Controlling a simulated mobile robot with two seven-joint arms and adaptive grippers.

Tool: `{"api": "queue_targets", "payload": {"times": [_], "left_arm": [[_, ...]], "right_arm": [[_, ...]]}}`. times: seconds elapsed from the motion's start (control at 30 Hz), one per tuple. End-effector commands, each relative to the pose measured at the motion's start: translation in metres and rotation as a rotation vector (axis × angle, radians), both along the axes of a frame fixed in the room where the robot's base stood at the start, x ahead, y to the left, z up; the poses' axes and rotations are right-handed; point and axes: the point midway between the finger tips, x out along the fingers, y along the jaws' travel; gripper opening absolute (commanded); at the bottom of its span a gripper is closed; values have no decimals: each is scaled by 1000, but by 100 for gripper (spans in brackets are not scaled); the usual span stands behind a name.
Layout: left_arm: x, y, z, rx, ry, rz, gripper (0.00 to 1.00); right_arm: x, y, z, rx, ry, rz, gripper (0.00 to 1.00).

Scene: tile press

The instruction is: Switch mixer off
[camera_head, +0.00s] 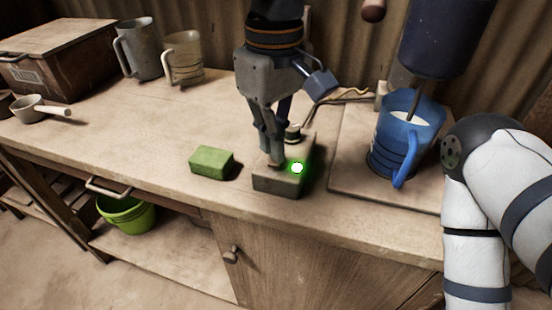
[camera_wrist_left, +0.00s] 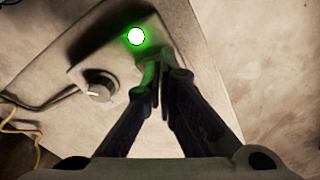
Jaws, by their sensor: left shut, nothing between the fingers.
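The mixer's control box (camera_head: 285,178) sits near the front edge of the counter, with a glowing green light (camera_head: 297,168) on it. The light (camera_wrist_left: 135,36) and a round knob (camera_wrist_left: 99,86) also show in the left wrist view. My left gripper (camera_head: 273,158) is shut and empty, its fingertips down at the top of the box beside the green light; whether they touch it I cannot tell. The mixer (camera_head: 436,38) stands at the right, its shaft down in a blue jug (camera_head: 408,135) with pale contents. My right gripper is not in view.
A green sponge-like block (camera_head: 212,162) lies just left of the box. Grey (camera_head: 139,50) and beige (camera_head: 183,58) mugs, a wooden box (camera_head: 68,55) and a small pan (camera_head: 40,108) stand toward the back left. White arm links of mine fill the right side. The left counter middle is clear.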

Motion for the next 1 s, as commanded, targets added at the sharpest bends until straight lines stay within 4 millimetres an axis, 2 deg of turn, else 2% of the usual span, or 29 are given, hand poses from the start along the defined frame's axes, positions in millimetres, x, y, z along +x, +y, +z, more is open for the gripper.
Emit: {"api": "queue_targets", "payload": {"times": [1.0], "left_arm": [[0, 0, -9, 1, 1, 0, 0]], "right_arm": [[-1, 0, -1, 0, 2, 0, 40]]}}
